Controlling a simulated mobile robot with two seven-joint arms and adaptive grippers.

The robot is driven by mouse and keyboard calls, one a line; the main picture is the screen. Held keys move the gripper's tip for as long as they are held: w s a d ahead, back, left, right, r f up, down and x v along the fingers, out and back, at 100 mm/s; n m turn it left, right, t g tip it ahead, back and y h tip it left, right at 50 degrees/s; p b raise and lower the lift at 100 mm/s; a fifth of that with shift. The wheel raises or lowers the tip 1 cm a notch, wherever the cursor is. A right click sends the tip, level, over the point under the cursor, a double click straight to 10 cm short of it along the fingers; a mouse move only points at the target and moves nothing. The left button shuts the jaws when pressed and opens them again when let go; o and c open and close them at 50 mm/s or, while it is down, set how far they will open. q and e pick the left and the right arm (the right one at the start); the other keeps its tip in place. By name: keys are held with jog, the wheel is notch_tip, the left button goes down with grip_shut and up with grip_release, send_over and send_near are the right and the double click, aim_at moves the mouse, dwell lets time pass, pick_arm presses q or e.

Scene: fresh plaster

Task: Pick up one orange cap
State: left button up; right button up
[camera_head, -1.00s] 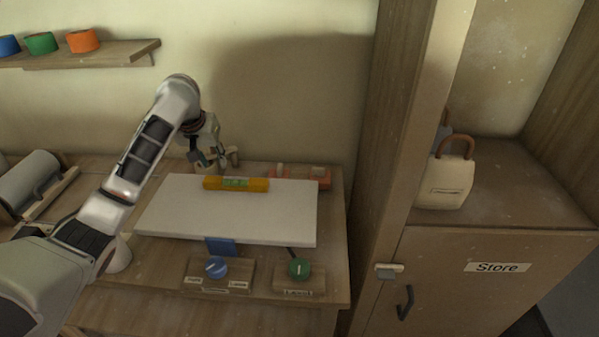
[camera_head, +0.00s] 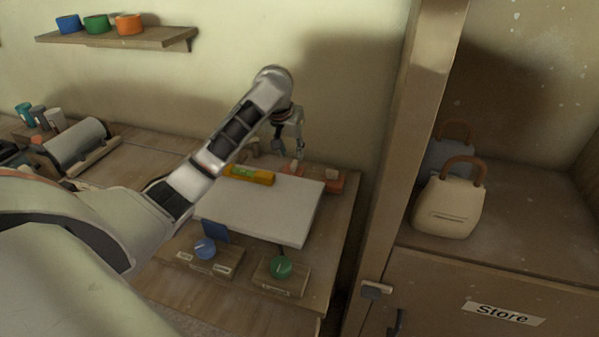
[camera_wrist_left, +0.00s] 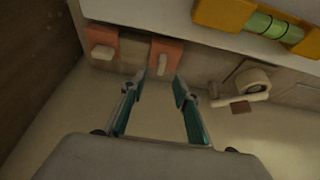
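Two orange caps, blocky with pale knobs, sit at the back right behind the white board; one shows in the head view (camera_head: 334,184). In the left wrist view, the left orange cap (camera_wrist_left: 100,40) and the right orange cap (camera_wrist_left: 165,55) stand apart with a tan part between them. My left gripper (camera_head: 289,156) is over the back edge of the workbench, close to the caps. In the wrist view its teal fingers (camera_wrist_left: 157,86) are apart and empty, with the right cap just beyond the tips. My right gripper is out of view.
A white board (camera_head: 262,208) lies on the workbench with a yellow spirit level (camera_head: 262,178) on it. Blue (camera_head: 204,249) and green (camera_head: 281,267) knobs are in front. A wooden cabinet post (camera_head: 400,150) rises close at right. Colored cups stand on the wall shelf (camera_head: 150,38).

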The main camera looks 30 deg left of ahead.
aim_at(293, 164)
pick_arm(q)
jog(key=shift+x, duration=1.2)
jog(key=shift+a+x, duration=0.2)
jog(key=shift+x, duration=2.05)
jog(key=shift+s, duration=0.1)
grip_shut()
